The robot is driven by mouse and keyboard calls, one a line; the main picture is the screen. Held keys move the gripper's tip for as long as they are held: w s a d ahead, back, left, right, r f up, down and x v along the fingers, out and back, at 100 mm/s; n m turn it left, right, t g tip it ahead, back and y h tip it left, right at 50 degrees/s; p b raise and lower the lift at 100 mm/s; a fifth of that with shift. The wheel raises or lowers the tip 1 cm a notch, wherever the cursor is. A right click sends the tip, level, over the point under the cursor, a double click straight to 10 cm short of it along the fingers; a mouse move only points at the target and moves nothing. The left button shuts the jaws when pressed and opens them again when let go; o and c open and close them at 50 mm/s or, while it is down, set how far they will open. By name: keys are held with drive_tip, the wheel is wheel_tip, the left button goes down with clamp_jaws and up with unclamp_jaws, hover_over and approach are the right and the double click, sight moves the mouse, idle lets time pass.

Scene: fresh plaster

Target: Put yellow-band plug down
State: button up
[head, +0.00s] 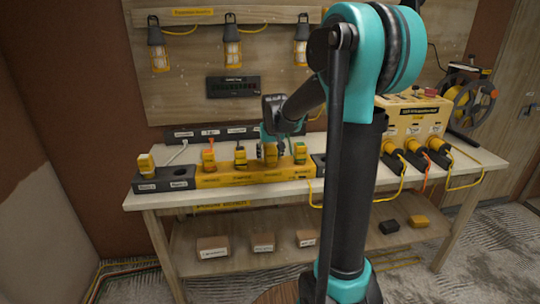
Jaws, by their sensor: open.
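My gripper (271,152) is open at the yellow holder strip (236,179) on the workbench, with its fingers pointing down. A yellow plug (271,156) stands upright in the strip, between or just behind the fingers. I cannot tell whether the fingers touch it. Its band is too small to make out, so I cannot confirm it is the yellow-band plug. Other yellow plugs stand in the same strip: one with an orange top (208,157), one with a dark top (240,157), and one just right of my gripper (300,153).
A dark block (163,182) at the bench's left end holds one yellow plug (146,164) and has an empty hole. A yellow distribution box (412,122) with cabled plugs and a cable reel (470,102) are at the right. Caged lamps (232,52) hang above. My arm hides the bench's middle right.

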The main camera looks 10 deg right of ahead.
drive_tip(key=v, duration=1.2)
drive_tip(key=s+d+f, duration=0.2)
drive_tip(key=s+f, duration=0.9)
drive_tip(key=s, duration=0.2)
drive_tip(key=s+d+f, duration=0.2)
drive_tip(key=s+f, duration=0.9)
drive_tip(key=s, duration=0.2)
drive_tip(key=shift+f, duration=0.2)
